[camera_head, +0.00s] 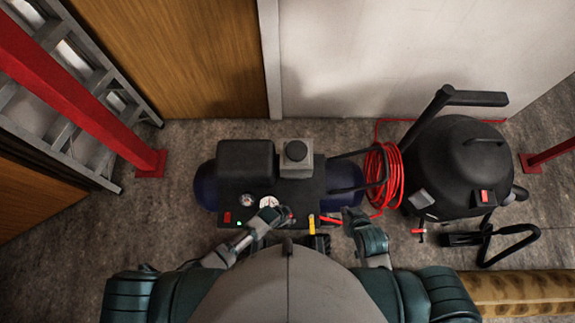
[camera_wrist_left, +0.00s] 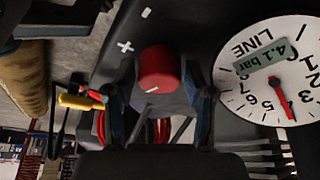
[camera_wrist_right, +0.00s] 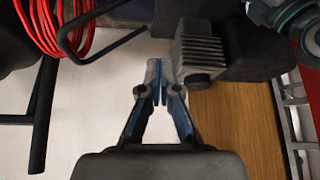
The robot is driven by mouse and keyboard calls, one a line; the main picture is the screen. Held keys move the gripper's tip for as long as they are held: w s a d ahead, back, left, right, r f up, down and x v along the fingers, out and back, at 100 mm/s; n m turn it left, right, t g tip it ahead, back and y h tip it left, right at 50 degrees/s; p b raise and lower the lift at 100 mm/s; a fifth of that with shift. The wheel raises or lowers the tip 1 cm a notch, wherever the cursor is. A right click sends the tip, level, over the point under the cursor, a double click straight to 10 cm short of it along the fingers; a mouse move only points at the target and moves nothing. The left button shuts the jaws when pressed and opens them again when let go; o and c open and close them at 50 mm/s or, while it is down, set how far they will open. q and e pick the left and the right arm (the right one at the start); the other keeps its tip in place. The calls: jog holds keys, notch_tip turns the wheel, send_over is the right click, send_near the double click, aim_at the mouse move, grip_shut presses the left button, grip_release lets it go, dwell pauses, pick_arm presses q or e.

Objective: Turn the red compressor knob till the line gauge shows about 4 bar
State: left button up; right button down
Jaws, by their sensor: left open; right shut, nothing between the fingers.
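The red compressor knob (camera_wrist_left: 158,68) stands on the black panel between the fingers of my left gripper (camera_wrist_left: 160,78) in the left wrist view. The fingers are open, with gaps visible beside the knob; a white line marks its top. The line gauge (camera_wrist_left: 265,60) beside it appears upside down; its label reads 4.1 bar and the red needle points near 4. In the head view, my left gripper (camera_head: 286,214) hides most of the knob, and the gauge (camera_head: 268,202) is partly covered. My right gripper (camera_head: 350,214) is shut and empty right of the compressor panel (camera_head: 290,187); its closed fingertips (camera_wrist_right: 158,66) show in the right wrist view.
A coiled red hose (camera_head: 383,178) and a black vacuum (camera_head: 460,165) stand to the right. A yellow valve handle (camera_head: 311,224) is on the compressor's front. A ladder (camera_head: 65,120) and red post (camera_head: 80,95) stand at left. Floor left of the compressor (camera_head: 160,225) is clear.

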pick_arm(q)
jog(key=c, duration=0.9)
jog(key=shift+r+p, duration=0.1)
jog(key=shift+p, duration=0.4)
jog(key=o, duration=0.9)
pick_arm(e)
jog(key=s, duration=0.1)
jog(key=s+g, duration=0.1)
jog(key=s+d, duration=0.1)
jog(key=shift+f+g+h, duration=0.3)
jog(key=shift+g, duration=0.1)
jog(key=shift+s, duration=0.1)
pick_arm(q)
jog(key=v, duration=1.1)
jog(key=shift+s+a+r, duration=0.2)
jog(key=shift+r, duration=0.1)
